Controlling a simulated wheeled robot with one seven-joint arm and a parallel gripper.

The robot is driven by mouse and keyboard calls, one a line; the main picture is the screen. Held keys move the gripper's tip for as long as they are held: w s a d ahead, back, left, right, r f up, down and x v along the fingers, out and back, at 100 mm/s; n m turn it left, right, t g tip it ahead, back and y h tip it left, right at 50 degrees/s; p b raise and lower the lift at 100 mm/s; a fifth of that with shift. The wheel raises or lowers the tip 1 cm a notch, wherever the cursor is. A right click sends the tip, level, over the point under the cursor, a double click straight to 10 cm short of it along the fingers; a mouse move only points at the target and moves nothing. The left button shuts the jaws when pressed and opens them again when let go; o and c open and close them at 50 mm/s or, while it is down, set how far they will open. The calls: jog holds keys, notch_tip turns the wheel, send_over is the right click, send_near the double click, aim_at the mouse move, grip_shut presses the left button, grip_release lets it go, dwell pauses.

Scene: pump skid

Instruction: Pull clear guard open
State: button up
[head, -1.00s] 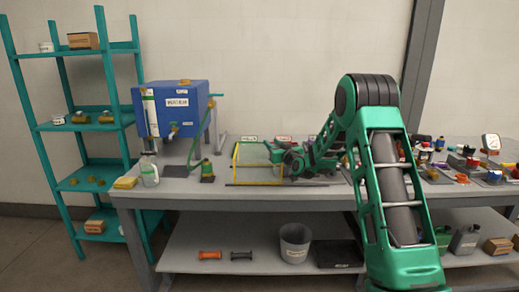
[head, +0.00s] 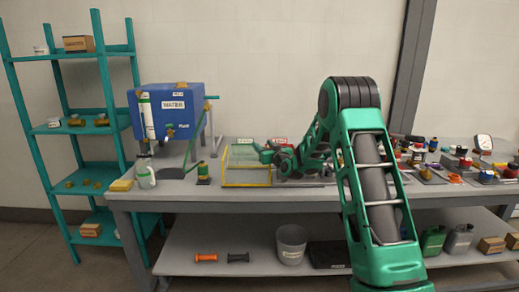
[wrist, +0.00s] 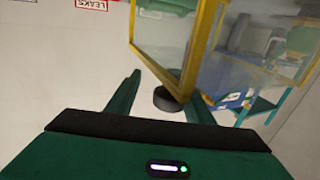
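The clear guard (head: 247,177) is a transparent panel box in a yellow frame, on the left half of the bench in the head view. In the wrist view its yellow edge and clear panes (wrist: 222,62) fill the upper right. A dark round knob (wrist: 166,99) shows at the lower corner of the yellow frame. My gripper (wrist: 162,96) has its two green fingers apart, with the knob showing between them. A gap shows on the left of the knob; I cannot tell whether the right finger touches it. In the head view my gripper (head: 268,152) is beside the guard's upper right.
A teal shelf (head: 80,128) is further left. Several small parts crowd the bench's right side. A grey bucket (head: 291,245) stands on the lower shelf.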

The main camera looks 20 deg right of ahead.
jog(key=s, duration=1)
jog(key=shift+s, duration=0.35)
jog(key=shift+a, duration=0.1)
jog(key=s+a+f+m+g, duration=0.1)
jog(key=s+g, duration=0.5)
jog(key=s, duration=1.2)
jog(key=s+a+f+m+g, duration=0.1)
jog(key=s+m+g, duration=0.2)
jog(key=s, duration=1.6)
jog(key=s+a+f+m+g, duration=0.2)
jog(key=s+g, duration=0.7)
jog(key=s, duration=1)
jog(key=shift+y, duration=0.3)
jog(key=shift+f, duration=0.1)
